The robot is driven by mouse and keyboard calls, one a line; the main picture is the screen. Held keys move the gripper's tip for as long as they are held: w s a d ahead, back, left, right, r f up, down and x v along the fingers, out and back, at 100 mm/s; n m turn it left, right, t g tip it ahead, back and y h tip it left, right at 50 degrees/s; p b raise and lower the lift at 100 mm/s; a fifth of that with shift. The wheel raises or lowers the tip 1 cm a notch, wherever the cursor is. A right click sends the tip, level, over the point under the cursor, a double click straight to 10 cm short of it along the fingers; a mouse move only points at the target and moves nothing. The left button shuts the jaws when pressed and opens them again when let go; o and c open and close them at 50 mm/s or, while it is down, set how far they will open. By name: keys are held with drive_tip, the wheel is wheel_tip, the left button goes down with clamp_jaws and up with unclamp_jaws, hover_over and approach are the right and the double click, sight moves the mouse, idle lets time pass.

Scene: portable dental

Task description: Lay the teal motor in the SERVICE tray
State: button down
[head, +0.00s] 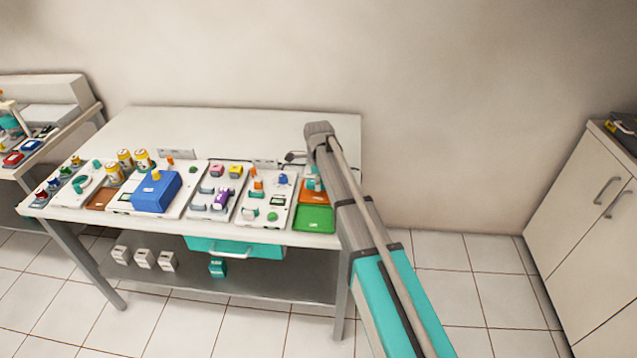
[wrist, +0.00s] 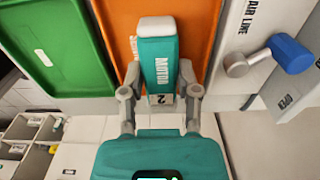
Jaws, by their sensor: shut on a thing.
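The teal motor (wrist: 157,50) has a pale grey end and the word MOTOR on its side. My gripper (wrist: 160,80) is shut on it, with one grey finger on each side. In the wrist view the motor is in front of the orange tray (wrist: 194,28); I cannot tell whether it touches the tray. The orange tray also shows in the head view (head: 320,197), at the right end of the table, partly covered by my arm. A green tray (wrist: 50,30) with a white label lies beside it, also in the head view (head: 314,219). I cannot read SERVICE on either tray.
A blue-knobbed valve (wrist: 290,53) on a white panel stands right of the orange tray in the wrist view. White panels with fittings and a blue box (head: 156,192) fill the table (head: 230,125) to the left. The table's back strip is mostly clear.

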drive_tip(key=shift+f+b, duration=0.8)
drive_tip(key=shift+f, duration=0.25)
drive_tip(key=shift+f, duration=0.1)
idle(0.3)
drive_tip(key=shift+c, duration=1.3)
unclamp_jaws()
